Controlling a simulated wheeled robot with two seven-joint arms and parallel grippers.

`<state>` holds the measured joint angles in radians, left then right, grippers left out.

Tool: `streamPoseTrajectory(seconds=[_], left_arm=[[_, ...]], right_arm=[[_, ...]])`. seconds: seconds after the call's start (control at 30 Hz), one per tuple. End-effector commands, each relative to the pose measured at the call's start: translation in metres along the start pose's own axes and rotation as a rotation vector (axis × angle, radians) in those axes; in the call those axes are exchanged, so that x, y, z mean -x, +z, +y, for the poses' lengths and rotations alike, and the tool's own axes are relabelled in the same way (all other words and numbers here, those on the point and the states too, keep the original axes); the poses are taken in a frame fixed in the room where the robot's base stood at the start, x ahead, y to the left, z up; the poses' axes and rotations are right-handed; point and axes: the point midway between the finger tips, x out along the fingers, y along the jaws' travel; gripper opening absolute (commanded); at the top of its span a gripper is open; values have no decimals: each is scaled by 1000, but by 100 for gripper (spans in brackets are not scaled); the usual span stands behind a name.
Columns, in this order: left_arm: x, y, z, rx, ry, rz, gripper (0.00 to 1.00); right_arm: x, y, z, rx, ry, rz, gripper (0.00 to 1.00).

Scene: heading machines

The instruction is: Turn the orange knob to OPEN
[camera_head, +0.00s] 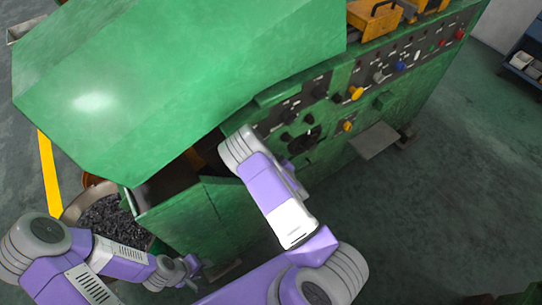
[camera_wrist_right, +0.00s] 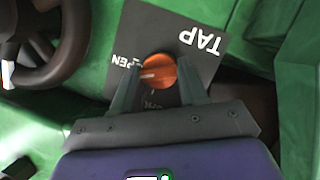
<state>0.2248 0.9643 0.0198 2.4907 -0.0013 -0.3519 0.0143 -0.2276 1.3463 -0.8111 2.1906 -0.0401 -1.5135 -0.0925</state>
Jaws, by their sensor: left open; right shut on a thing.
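The orange knob (camera_wrist_right: 158,71) is on a dark panel (camera_wrist_right: 190,25) marked TAP in the right wrist view. A white line on the knob's face points left, toward a partly hidden label ending in "PEN". Another label below the knob is partly covered. My right gripper (camera_wrist_right: 158,84) is shut on the knob, one finger on each side. In the head view, my right arm reaches to the green machine (camera_head: 190,75), and its fingers and the knob are hidden. My left gripper (camera_head: 190,268) is open and empty, low at the left.
A dark handwheel (camera_wrist_right: 45,45) is left of the knob. A control panel with yellow knobs (camera_head: 355,92) and several switches runs along the machine's side. A round bin of dark pieces (camera_head: 105,222) stands near my left arm.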

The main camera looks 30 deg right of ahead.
Motion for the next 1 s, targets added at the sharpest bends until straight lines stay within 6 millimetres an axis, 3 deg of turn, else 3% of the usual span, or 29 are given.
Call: streamPoseTrajectory(seconds=[0.5,1.0], left_arm=[[2,0,1,0,0,0,43],[1,0,0,0,0,0,43]], right_arm=[[-1,-1,6,-360,-143,8,12],[-2,-1,6,-454,-187,6,12]])
